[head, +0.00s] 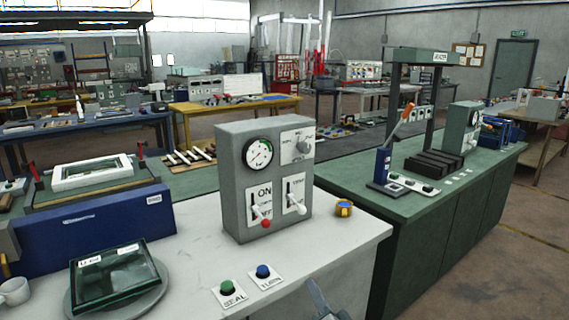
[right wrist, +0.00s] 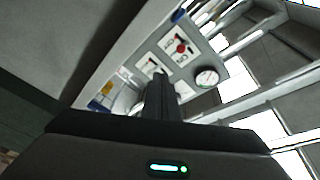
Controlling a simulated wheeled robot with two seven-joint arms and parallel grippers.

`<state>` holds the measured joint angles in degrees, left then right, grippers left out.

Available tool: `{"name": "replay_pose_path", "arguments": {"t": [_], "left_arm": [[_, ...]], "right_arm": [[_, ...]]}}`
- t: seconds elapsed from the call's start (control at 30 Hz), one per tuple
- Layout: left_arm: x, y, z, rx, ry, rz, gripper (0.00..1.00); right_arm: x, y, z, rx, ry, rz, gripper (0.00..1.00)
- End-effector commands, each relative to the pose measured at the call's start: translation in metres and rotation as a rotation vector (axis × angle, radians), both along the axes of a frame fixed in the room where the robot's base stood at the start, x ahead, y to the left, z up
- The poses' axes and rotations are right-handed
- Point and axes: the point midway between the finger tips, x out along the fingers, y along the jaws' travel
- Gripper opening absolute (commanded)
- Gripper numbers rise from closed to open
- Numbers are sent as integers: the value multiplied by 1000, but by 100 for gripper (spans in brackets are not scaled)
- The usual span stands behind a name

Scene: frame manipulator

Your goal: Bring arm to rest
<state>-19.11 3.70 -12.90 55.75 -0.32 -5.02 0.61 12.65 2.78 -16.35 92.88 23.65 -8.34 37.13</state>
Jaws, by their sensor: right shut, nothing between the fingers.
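My right gripper (head: 322,302) shows only in part at the bottom edge of the head view, in front of the white table. In the right wrist view its fingers (right wrist: 160,95) are together with nothing between them. It is apart from the grey control box (head: 265,180), which stands upright on the white table with a dial gauge, a knob and two switches. The box also shows tilted in the right wrist view (right wrist: 178,60). My left gripper is not in view.
A glass-topped frame (head: 118,275) lies on a round plate at left, near a blue box (head: 100,235). A green bench (head: 400,205) stands at right.

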Motion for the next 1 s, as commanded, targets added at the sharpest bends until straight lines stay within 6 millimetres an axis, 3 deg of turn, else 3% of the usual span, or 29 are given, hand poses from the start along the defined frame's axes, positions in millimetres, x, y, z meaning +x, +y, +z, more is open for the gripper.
{"name": "replay_pose_path", "arguments": {"t": [0.33, 0.47, 0.53, 0.77, 1.0], "left_arm": [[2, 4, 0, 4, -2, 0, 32], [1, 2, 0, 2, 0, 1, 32], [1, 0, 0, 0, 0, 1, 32], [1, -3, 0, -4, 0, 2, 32], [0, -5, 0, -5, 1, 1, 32]], "right_arm": [[-17, -9, -78, -120, 87, -26, 0], [-32, -15, -124, -193, 140, -35, 0], [-44, -19, -156, -245, 177, -37, 0], [-112, -38, -282, -465, 327, -22, 0], [-209, -59, -398, -689, 476, 44, 0]]}}
